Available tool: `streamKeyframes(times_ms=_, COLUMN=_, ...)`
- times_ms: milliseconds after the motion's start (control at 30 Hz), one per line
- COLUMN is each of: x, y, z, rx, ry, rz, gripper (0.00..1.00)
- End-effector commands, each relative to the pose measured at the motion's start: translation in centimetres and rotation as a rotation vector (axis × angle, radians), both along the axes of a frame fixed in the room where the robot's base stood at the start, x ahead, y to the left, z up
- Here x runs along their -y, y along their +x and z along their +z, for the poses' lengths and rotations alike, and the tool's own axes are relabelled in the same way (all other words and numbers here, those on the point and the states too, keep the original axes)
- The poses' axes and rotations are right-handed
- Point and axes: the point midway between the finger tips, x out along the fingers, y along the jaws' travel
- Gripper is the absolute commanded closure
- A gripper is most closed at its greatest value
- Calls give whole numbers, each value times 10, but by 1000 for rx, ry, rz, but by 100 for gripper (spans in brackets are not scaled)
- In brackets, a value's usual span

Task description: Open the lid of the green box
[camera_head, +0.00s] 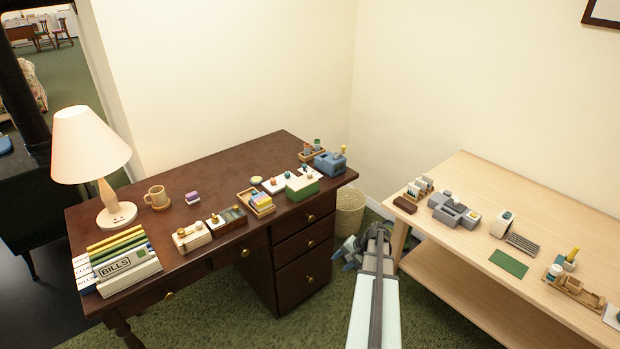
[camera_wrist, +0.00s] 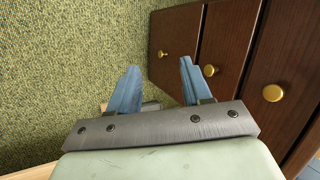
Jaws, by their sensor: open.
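The green box (camera_head: 302,190) is a small box on the right part of the dark wooden desk, near its front edge. The green box is not in the wrist view.
The desk (camera_head: 165,230) also carries a lamp (camera_head: 92,150), a mug (camera_head: 157,196), a blue-grey device (camera_head: 330,163) and small trays. Its drawers (camera_wrist: 215,45) are close to my fingers. A light wood table (camera_head: 470,240) with several items stands at the right. A basket (camera_head: 349,208) is in the corner.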

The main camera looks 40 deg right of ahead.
Motion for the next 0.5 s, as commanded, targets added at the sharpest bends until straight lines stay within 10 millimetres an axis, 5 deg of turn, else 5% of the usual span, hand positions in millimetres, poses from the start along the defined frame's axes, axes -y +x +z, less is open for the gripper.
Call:
streamKeyframes(times_ms=33, x=29, y=17, z=20, rx=64, ry=38, rz=-77, gripper=51)
streamKeyframes(times_ms=133, x=59, y=48, z=60, rx=185, ry=150, rz=-214, gripper=51)
streamKeyframes(times_ms=300, x=85, y=101, z=118, rx=350, ry=418, rz=-408, gripper=51)
streamKeyframes(times_ms=500, x=103, y=135, z=165, rx=456, ry=819, rz=-613, gripper=51)
